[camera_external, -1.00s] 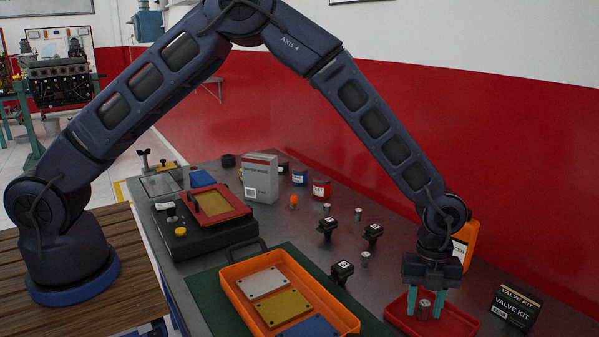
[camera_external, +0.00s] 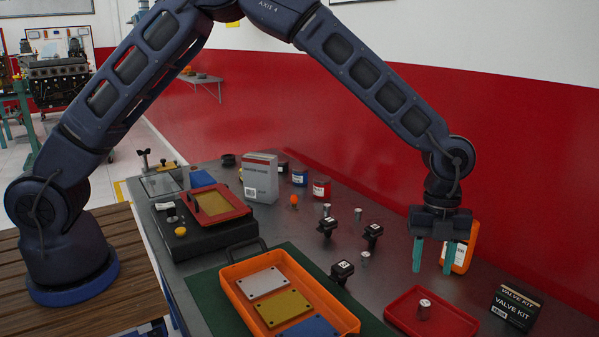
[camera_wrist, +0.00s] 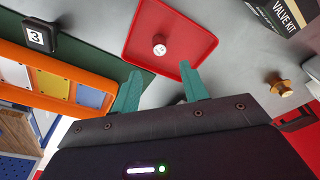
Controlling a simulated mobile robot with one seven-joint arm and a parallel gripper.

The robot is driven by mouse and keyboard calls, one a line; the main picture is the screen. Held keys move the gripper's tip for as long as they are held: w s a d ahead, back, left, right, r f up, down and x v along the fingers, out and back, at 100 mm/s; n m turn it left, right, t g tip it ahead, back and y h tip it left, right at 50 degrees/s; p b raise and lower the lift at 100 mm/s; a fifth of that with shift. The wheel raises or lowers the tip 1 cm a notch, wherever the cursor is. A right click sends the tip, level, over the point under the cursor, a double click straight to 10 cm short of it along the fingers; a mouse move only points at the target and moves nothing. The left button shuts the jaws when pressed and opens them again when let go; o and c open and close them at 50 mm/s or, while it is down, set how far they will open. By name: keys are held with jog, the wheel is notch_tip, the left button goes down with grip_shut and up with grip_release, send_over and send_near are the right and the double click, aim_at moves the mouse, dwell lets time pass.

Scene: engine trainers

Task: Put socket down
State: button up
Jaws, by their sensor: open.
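The socket (camera_external: 424,309) is a small silver cylinder standing upright in the red tray (camera_external: 400,311) at the right front of the bench. It also shows in the wrist view (camera_wrist: 159,45), inside the red tray (camera_wrist: 196,28). My gripper (camera_external: 432,268) is open and empty, with its two teal fingers pointing down. It is above the tray and apart from the socket. In the wrist view the gripper (camera_wrist: 160,85) has its fingertips at the tray's near edge, as pictured.
An orange tray (camera_external: 237,271) with coloured plates lies left on a green mat. Black numbered blocks (camera_external: 342,270) and several other small silver cylinders stand between. A valve kit box (camera_external: 516,307) is right of the red tray. An orange bottle (camera_external: 460,258) stands behind my gripper.

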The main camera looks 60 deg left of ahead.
jog(key=s+a+r+n+t, duration=0.1)
jog(key=s+a+r+n, duration=0.3)
jog(key=a+r, duration=0.5)
jog(key=s+a+r+n+t+y, duration=0.1)
jog(key=s+a+r+n, duration=0.25)
jog(key=a+r, duration=0.55)
jog(key=s+a+r+n+t, duration=0.1)
jog(key=s+a+r+n, duration=0.35)
jog(key=a+r, duration=0.45)
jog(key=s+a+n+t, duration=0.1)
jog(key=s+a+n, duration=0.6)
jog(key=s+a, duration=0.3)
jog(key=s+a+r+n+t, duration=0.1)
jog(key=s+a+n, duration=0.7)
jog(key=s, duration=0.8)
jog(key=shift+a+r+t, duration=0.15)
jog(key=shift+a+t, duration=0.25)
jog(key=shift+a, duration=0.6)
jog(key=shift+o, duration=0.3)
